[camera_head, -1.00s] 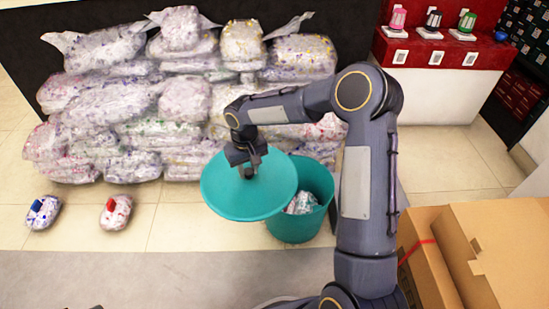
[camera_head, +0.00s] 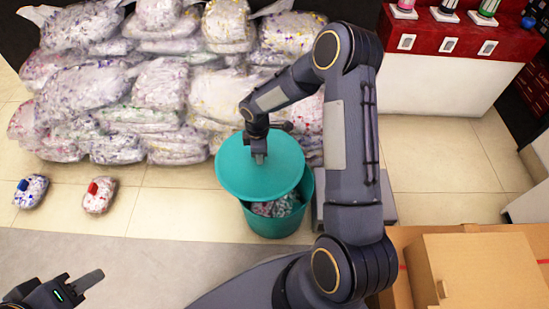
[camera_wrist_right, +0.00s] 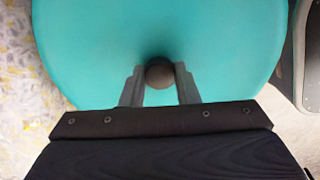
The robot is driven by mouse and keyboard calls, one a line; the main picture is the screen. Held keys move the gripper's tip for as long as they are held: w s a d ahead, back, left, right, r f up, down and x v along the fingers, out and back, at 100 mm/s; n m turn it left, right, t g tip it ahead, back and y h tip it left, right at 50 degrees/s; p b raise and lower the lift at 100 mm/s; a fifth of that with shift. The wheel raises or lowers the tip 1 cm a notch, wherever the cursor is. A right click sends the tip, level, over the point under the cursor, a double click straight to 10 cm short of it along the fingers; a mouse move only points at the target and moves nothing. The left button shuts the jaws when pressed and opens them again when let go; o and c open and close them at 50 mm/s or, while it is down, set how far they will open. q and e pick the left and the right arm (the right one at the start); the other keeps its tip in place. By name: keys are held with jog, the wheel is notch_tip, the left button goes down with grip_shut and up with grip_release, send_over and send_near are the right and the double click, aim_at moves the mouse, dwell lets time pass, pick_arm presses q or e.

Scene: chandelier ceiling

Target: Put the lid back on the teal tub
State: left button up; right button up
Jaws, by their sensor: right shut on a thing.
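The round teal lid (camera_head: 250,180) is held over the teal tub (camera_head: 270,226) by my right gripper (camera_head: 259,158). The right wrist view shows that gripper (camera_wrist_right: 160,85) shut on the lid's dark round knob (camera_wrist_right: 160,72), with the lid (camera_wrist_right: 90,50) spread beyond it. The lid overlaps most of the tub's opening in the head view but is off to the upper left. The tub's lower right rim and the wrapped contents (camera_head: 275,206) inside still show. My left gripper (camera_head: 78,284) is at the bottom left, away from the tub; its jaw gap is unclear.
Stacked clear bags (camera_head: 150,95) stand behind and left of the tub. Two small bags, with blue (camera_head: 31,191) and red (camera_head: 99,195) parts, lie on the floor. Cardboard boxes (camera_head: 480,270) are at the lower right.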

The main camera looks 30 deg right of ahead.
aim_at(274, 164)
jog(key=s+n, duration=0.1)
jog(key=n, duration=0.1)
jog(key=d+f+n+p, duration=0.1)
jog(key=n, duration=0.1)
jog(key=s+d+f+n, duration=0.1)
jog(key=shift+s+d+n, duration=0.15)
jog(key=shift+s+n, duration=0.15)
jog(key=shift+n, duration=0.1)
jog(key=n, duration=0.1)
jog(key=s+d+f+n, duration=0.1)
jog(key=shift+f+n+p, duration=0.1)
jog(key=shift+n+p, duration=0.25)
jog(key=shift+n, duration=0.05)
notch_tip(274, 164, down, 5)
jog(key=b, duration=0.3)
jog(key=shift+s+r+b, duration=0.1)
jog(key=shift+r+b, duration=0.1)
jog(key=shift+b, duration=0.1)
jog(key=shift+f+b, duration=0.65)
jog(key=shift+f, duration=0.25)
jog(key=shift+f, duration=0.1)
dwell(0.4)
jog(key=o, duration=1.6)
